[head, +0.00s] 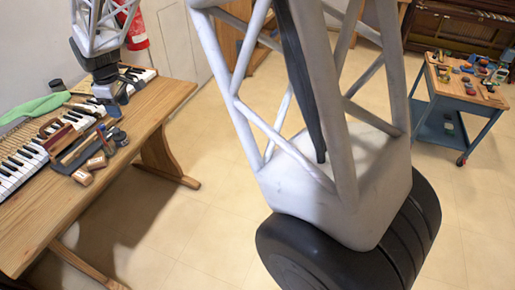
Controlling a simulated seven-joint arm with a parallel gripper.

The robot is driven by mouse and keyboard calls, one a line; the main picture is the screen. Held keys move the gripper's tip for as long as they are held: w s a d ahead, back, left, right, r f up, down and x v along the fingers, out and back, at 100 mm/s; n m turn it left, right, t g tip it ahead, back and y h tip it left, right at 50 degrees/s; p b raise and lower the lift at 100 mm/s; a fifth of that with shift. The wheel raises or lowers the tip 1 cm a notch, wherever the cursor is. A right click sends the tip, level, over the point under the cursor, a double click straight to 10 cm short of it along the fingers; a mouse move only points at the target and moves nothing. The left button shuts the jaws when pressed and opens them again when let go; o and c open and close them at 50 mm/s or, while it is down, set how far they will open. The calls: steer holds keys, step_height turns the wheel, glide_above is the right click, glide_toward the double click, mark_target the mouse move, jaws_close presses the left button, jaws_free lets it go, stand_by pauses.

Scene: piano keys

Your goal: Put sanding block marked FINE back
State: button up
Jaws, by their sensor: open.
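My gripper (115,103) is at the upper left of the head view, low over the far right part of the wooden bench, pointing down. Its jaws are open, and I cannot see anything held between them. Two small brown blocks, one (97,160) and another (82,176), are at the front of a dark tray or board (64,165) nearer than my gripper. They may be sanding blocks, but no marking is readable, so I cannot tell which is FINE. What is directly under the gripper is partly hidden by it.
A piano keyboard (12,178) lies along the bench (50,225), with a green cloth (40,107) behind. A dark cylinder (120,138) stands beside the blocks. A trolley (437,92) with several small items stands far right. The bench's near right part is bare.

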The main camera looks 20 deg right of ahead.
steer(key=s+d+r+m+t, duration=0.1)
steer(key=s+d+r+m, duration=0.3)
steer(key=s+d, duration=0.5)
steer(key=s+d+r+m, duration=0.2)
steer(key=s+d+r, duration=0.3)
steer(key=s+d, duration=0.35)
steer(key=s+d+m, duration=0.3)
steer(key=s+d, duration=0.2)
steer(key=s, duration=0.7)
steer(key=s+d+f+m+t, duration=0.1)
steer(key=s+d+m, duration=0.3)
steer(key=s, duration=0.7)
steer(key=d, duration=0.2)
steer(key=shift+s+d+f, duration=0.3)
steer(key=shift+s, duration=0.05)
